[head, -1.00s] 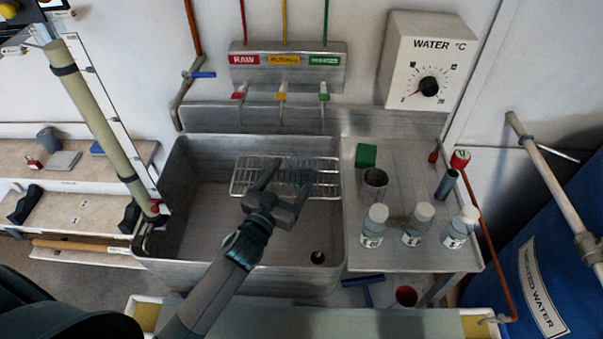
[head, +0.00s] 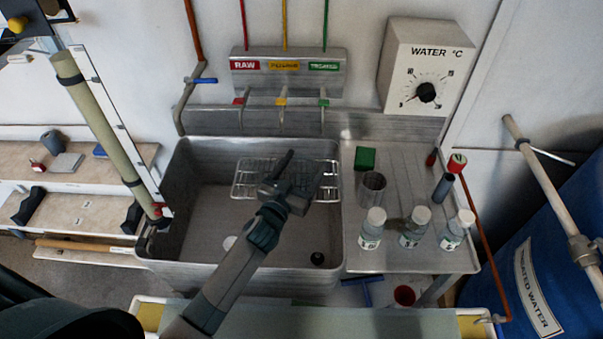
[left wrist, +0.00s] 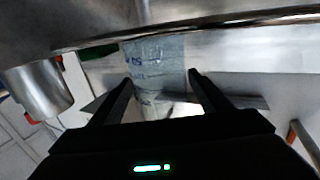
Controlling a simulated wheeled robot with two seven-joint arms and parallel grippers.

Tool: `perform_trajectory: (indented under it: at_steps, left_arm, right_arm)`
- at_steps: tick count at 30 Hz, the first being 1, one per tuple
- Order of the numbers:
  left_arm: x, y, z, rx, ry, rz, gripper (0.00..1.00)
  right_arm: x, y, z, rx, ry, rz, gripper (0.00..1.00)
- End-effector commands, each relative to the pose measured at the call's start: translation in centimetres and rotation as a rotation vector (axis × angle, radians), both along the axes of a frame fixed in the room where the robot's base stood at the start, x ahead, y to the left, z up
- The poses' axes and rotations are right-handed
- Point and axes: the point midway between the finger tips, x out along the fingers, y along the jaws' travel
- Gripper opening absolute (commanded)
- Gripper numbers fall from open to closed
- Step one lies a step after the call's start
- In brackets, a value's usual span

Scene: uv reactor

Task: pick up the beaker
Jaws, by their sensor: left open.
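The beaker (left wrist: 155,62) is clear with blue markings and shows in the left wrist view, ahead of and between the fingers of my left gripper (left wrist: 160,90). The fingers stand apart on either side of it in that view; I cannot tell whether they touch it. In the head view my left gripper (head: 289,176) is open over the wire rack (head: 246,178) in the sink and hides most or all of the beaker. My right gripper is not in view.
The sink (head: 200,200) has a rim around the rack. On the drainboard (head: 350,250) at right stand a metal cup (head: 371,188), a green block (head: 365,158) and several bottles (head: 371,230). Taps (head: 281,98) hang above the sink's back.

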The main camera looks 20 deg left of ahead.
Motion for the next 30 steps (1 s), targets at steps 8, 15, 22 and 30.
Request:
perform_trajectory:
  at_steps: [8,15,22,30]
  left_arm:
    - [1.7,-0.1,0.0,0.001,0.0,0.001,0.71]
    - [1.7,-0.1,0.0,0.002,0.0,0.001,0.71]
    - [1.7,-0.1,0.0,0.002,0.0,0.001,0.59]
    - [1.7,-0.1,0.0,0.002,-0.001,0.0,0.25]
  right_arm:
    - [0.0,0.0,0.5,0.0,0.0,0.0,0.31]
    - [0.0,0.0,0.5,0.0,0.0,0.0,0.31]
    - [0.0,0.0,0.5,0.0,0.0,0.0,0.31]
    - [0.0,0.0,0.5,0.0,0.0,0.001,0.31]
